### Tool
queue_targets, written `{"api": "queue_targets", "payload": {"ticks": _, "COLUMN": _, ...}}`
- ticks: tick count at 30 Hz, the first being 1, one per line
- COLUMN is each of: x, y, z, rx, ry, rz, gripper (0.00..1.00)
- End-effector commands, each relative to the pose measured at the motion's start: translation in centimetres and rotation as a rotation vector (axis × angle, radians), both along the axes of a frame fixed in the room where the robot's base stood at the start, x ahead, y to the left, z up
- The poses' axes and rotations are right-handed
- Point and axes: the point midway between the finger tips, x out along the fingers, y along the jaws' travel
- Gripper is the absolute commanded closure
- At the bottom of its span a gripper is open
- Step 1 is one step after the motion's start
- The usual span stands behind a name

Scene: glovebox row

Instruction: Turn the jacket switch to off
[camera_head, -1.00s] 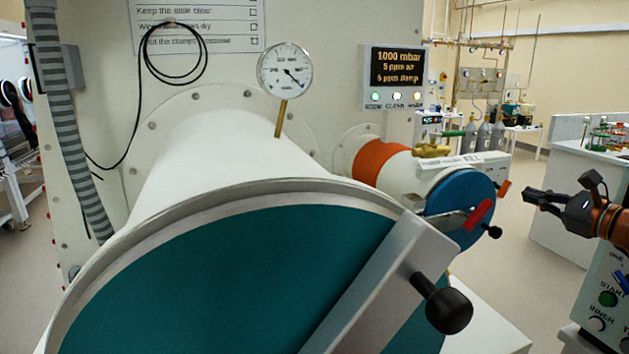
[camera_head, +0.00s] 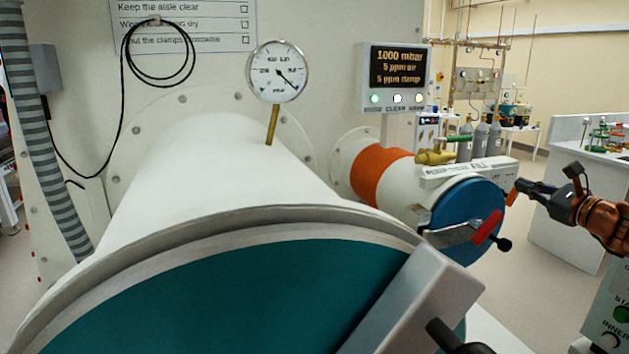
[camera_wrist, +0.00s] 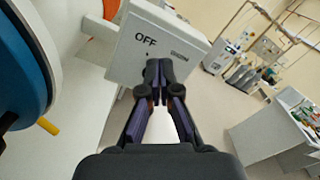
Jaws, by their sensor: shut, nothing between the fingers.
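A white box (camera_head: 470,170) sits on top of the smaller port, with lettering too small to read in the head view. In the wrist view the white box (camera_wrist: 155,48) fills the upper middle and bears the word OFF. An orange-red lever (camera_head: 512,194) sticks out at its right end in the head view; I take it for the jacket switch. My gripper (camera_head: 519,187) is shut and empty, its tips at or very near the lever; contact cannot be told. In the wrist view my gripper (camera_wrist: 158,75) points at the box face below OFF and may hide the lever.
The large teal-doored chamber (camera_head: 240,290) fills the foreground. The smaller port's blue door (camera_head: 465,215) has a red-handled clamp (camera_head: 487,227) close below the lever. A lit display (camera_head: 397,70) stands behind. A white bench (camera_head: 575,215) is at right, with open floor before it.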

Motion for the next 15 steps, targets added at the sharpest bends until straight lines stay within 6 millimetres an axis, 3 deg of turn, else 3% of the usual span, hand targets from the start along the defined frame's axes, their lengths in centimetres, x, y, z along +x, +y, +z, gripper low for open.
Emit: {"api": "queue_targets", "payload": {"ticks": 15, "x": 0.77, "y": 0.32, "z": 0.01, "rx": -0.001, "ry": -0.001, "rz": 0.0, "gripper": 1.0}}
